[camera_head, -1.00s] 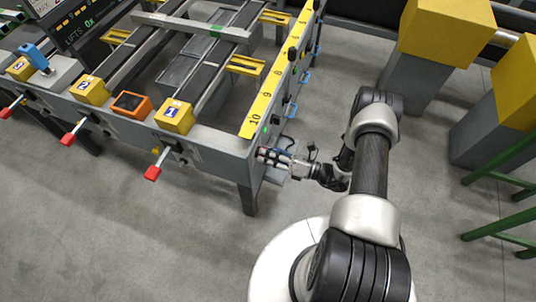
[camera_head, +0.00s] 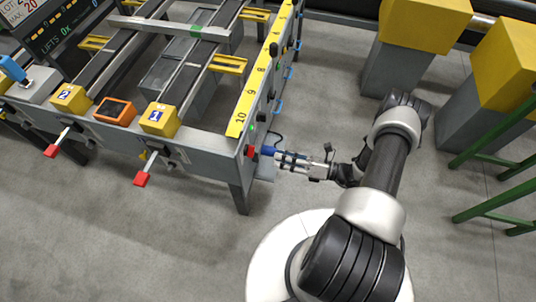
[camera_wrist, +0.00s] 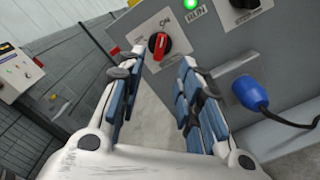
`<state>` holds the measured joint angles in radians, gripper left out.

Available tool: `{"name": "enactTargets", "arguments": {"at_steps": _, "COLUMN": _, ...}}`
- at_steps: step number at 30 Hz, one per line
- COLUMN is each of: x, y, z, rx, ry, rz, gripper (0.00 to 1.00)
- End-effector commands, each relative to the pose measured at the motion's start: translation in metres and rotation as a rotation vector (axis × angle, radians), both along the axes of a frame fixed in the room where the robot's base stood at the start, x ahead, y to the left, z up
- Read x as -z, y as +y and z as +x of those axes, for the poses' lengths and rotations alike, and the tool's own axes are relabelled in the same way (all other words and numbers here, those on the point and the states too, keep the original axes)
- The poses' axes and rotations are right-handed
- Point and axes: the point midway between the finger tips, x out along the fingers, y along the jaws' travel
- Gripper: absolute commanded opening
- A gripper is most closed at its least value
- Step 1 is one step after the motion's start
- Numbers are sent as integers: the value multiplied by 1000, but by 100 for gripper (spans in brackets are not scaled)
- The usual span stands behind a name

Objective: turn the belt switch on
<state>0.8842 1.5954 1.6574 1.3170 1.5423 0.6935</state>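The belt switch (camera_wrist: 158,45) is a red knob on a black round base with a white plate, in the upper middle of the wrist view. Its "ON" label is at upper right. The knob stands roughly upright in the picture; I cannot tell its exact setting. My gripper (camera_wrist: 160,75) is open and empty, its two blue-padded fingers apart, with the switch beyond and between the tips. No contact shows. In the head view my gripper (camera_head: 284,160) is beside the table's end panel; a small red part (camera_head: 250,152) shows there, perhaps the switch.
A blue plug (camera_wrist: 250,93) with a cable sits right of the switch, close to the right finger. A lit green RUN lamp (camera_wrist: 190,4) and a black knob (camera_wrist: 244,3) are above. Yellow-topped grey blocks (camera_head: 425,25) and green rails (camera_head: 500,165) stand to the right.

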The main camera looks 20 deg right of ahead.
Motion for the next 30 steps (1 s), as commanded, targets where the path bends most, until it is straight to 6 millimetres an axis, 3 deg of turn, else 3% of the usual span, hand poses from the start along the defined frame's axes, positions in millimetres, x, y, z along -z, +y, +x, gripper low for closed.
{"name": "enactTargets", "arguments": {"at_steps": 6, "x": 0, "y": -19, "z": -14, "rx": 1, "ry": 0, "rz": -1, "gripper": 32}}
{"name": "enactTargets", "arguments": {"at_steps": 25, "x": -1, "y": -20, "z": -15, "rx": -3, "ry": -1, "rz": -2, "gripper": 32}}
{"name": "enactTargets", "arguments": {"at_steps": 30, "x": -25, "y": -19, "z": -7, "rx": -85, "ry": -46, "rz": -77, "gripper": 32}}
